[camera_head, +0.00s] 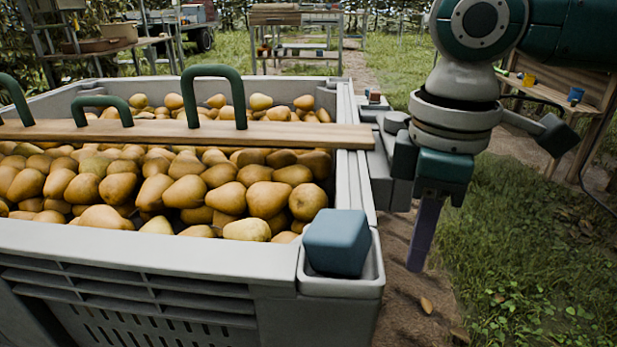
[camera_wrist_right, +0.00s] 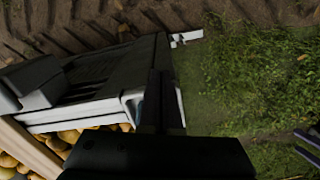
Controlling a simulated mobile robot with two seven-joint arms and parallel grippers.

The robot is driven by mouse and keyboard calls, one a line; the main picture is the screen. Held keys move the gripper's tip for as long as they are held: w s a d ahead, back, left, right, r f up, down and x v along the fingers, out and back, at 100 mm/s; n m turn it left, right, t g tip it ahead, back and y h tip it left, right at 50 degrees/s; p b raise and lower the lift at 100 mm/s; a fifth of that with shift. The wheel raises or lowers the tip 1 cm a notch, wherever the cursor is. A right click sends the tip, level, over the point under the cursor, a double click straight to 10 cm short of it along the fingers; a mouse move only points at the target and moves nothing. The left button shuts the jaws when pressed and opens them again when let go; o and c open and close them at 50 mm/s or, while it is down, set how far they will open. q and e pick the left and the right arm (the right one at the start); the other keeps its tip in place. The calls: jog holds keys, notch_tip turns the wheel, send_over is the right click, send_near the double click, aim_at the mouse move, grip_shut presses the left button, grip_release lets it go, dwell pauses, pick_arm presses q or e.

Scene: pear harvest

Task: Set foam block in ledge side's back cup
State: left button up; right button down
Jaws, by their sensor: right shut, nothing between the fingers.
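A blue foam block (camera_head: 337,242) sits in the grey cup (camera_head: 343,288) at the near right corner of the pear crate, standing well above its rim. A sliver of blue beside the fingers shows in the right wrist view (camera_wrist_right: 134,107). My right gripper (camera_head: 425,235) points down outside the crate's right wall, to the right of the block and apart from it. It is shut and empty. In the right wrist view its dark fingers (camera_wrist_right: 156,100) partly cover the corner cup. I cannot make out the cup at the far end of the ledge clearly. My left gripper is not in view.
The crate (camera_head: 150,249) is full of pears (camera_head: 190,190). A wooden plank (camera_head: 200,134) with green handles lies across it. Grey parts (camera_head: 378,170) stick out from its right wall near my arm. Grass (camera_head: 530,230) and a wooden bench (camera_head: 560,95) lie to the right.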

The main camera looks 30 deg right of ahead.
aim_at(377, 260)
jog(key=shift+w+a+f+b, duration=0.25)
jog(key=shift+w+a+b, duration=0.15)
jog(key=shift+w+a, duration=0.2)
jog(key=shift+w+a+f+b, duration=0.2)
jog(key=shift+w+a+b, duration=0.25)
jog(key=shift+w, duration=0.2)
jog(key=shift+w+a+r, duration=0.15)
jog(key=shift+w+a, duration=0.1)
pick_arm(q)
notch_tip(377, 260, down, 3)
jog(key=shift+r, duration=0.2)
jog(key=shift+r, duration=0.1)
